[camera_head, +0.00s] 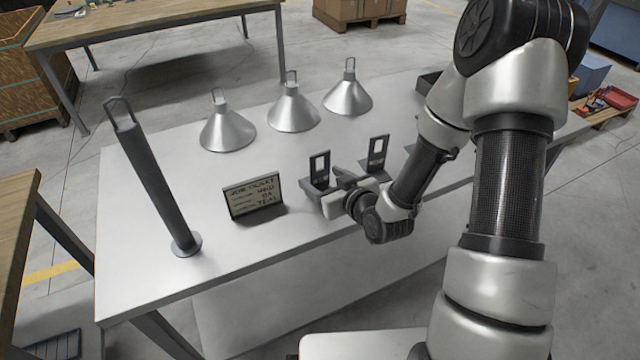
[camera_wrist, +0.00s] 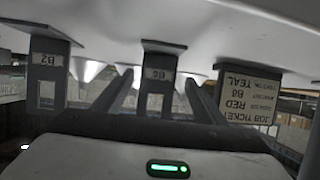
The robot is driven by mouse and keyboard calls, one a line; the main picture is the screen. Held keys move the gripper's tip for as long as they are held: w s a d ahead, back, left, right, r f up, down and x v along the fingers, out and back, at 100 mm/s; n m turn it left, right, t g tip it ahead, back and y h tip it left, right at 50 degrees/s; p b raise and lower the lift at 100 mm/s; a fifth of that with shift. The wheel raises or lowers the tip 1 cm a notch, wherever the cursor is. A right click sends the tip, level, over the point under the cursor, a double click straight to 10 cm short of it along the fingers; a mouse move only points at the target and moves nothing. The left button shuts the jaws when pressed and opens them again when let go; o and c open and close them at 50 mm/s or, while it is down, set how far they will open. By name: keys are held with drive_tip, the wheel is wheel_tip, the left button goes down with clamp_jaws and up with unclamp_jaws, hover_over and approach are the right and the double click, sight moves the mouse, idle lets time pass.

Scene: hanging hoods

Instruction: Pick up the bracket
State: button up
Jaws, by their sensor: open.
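Dark brackets, each an upright plate with a rectangular window, stand on the white table (camera_head: 150,270). The left bracket (camera_head: 319,168) is close in front of my gripper (camera_head: 337,182), and a second bracket (camera_head: 377,154) stands to its right. My gripper is open and low over the table. In the upside-down wrist view, the middle bracket (camera_wrist: 158,74) shows between my open fingers (camera_wrist: 160,88), its label blurred. Another bracket (camera_wrist: 47,82), labelled B2, is outside the fingers at left. I cannot tell whether a finger touches the middle bracket.
A job ticket (camera_head: 252,196) stands left of the brackets; in the wrist view the ticket (camera_wrist: 245,97) reads RED and TEAL. A dark post (camera_head: 150,175) with a loop stands at left. Several silver hoods (camera_head: 228,130) stand behind. The table's front left is clear.

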sight(313, 170)
drive_tip(key=shift+x, duration=3.1)
drive_tip(key=shift+w+d+r, duration=0.1)
drive_tip(key=shift+w+r, duration=0.05)
drive_tip(key=shift+r, duration=0.05)
drive_tip(key=shift+c, duration=0.5)
drive_tip(key=c, duration=1.4)
